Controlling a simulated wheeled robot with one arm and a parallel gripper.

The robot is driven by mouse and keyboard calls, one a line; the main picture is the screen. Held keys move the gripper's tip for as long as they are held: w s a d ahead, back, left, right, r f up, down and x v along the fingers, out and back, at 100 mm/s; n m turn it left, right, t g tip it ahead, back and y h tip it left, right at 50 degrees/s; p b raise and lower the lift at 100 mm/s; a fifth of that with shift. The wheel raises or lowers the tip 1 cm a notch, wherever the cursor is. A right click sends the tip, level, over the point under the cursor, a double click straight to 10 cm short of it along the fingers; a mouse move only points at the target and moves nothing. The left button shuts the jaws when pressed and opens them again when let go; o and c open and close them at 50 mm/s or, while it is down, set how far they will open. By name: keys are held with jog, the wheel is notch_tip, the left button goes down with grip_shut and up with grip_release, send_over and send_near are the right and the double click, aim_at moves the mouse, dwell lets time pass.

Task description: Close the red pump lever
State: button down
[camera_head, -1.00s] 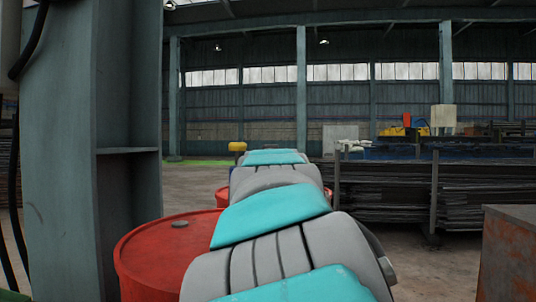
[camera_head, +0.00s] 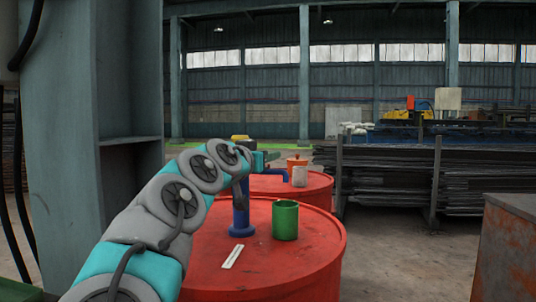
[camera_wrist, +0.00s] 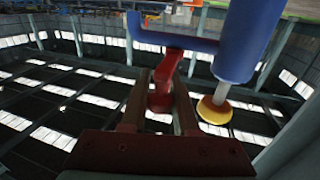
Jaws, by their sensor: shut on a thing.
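The blue pump (camera_head: 240,218) stands upright on the near red drum (camera_head: 262,276), partly hidden behind my arm. Its blue spout (camera_head: 273,176) sticks out to the right. In the wrist view the pump body (camera_wrist: 248,40) fills the upper right, with a blue bar (camera_wrist: 165,35) running left from it. The red pump lever (camera_wrist: 165,82) lies between the two fingers of my gripper (camera_wrist: 160,92), which is shut on it. In the head view the lever cannot be made out.
A green cup (camera_head: 285,220) and a pale flat strip (camera_head: 232,257) are on the near drum. A second red drum (camera_head: 318,188) behind carries an orange pot (camera_head: 297,160) and a pale cup (camera_head: 300,176). A steel column (camera_head: 125,80) stands at left, a rusty box (camera_head: 508,250) at right.

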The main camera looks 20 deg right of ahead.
jog(key=shift+r, duration=0.1)
dwell(0.3)
jog(key=c, duration=0.7)
grip_release()
jog(key=shift+o, duration=0.2)
jog(key=shift+a, duration=0.1)
jog(key=b+v, duration=0.1)
jog(key=v, duration=0.6)
jog(key=shift+s+a, duration=0.15)
jog(key=shift+a, duration=0.2)
